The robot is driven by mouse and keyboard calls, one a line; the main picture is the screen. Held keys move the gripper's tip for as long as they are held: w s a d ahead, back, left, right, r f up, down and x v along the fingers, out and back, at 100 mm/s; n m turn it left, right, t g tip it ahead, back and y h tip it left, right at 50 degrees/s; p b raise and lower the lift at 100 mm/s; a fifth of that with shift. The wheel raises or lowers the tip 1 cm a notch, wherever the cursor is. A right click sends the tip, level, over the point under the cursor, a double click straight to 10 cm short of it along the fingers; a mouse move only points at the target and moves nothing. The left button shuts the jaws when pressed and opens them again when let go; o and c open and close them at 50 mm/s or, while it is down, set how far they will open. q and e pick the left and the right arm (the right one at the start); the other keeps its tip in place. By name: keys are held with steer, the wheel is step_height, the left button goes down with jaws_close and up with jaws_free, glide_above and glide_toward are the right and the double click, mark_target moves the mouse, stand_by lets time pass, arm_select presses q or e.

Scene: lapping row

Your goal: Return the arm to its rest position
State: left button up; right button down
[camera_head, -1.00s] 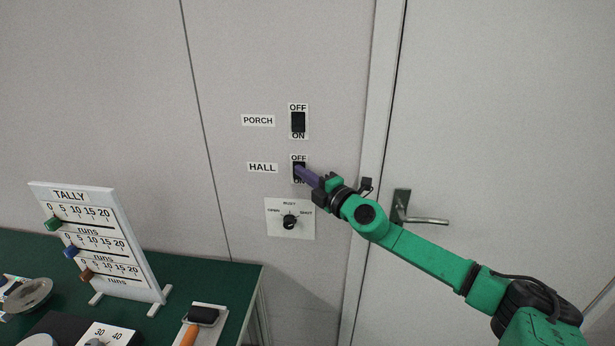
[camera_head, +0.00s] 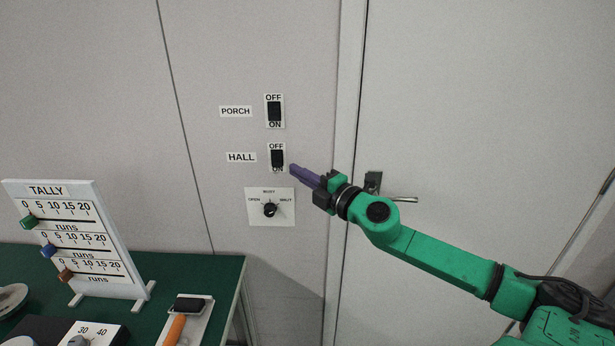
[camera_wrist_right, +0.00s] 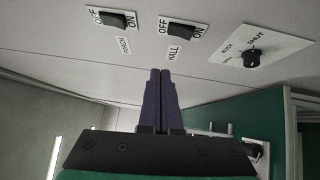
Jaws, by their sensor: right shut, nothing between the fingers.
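My right gripper (camera_head: 296,170) is shut and empty, its purple fingers pressed together. In the head view its tips are just right of the HALL switch (camera_head: 277,158), apart from it as far as I can tell. The right wrist view shows the shut fingers (camera_wrist_right: 161,75) pointing toward the wall, with the HALL switch (camera_wrist_right: 182,30) beyond them. The PORCH switch (camera_head: 274,111) is above the HALL switch, and it also shows in the right wrist view (camera_wrist_right: 113,19). My left gripper is not in view.
A rotary knob (camera_head: 270,209) on a white plate sits below the switches. A door handle (camera_head: 398,198) is right behind my right wrist. The green table (camera_head: 185,268) at lower left bears a tally board (camera_head: 110,246) and an orange-handled tool (camera_head: 176,328).

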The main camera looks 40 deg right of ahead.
steer(key=shift+s+d+p, duration=0.2)
steer(key=shift+s, duration=0.4)
steer(key=shift+s+d+p, duration=0.15)
steer(key=shift+s, duration=0.4)
steer(key=shift+d+f, duration=0.1)
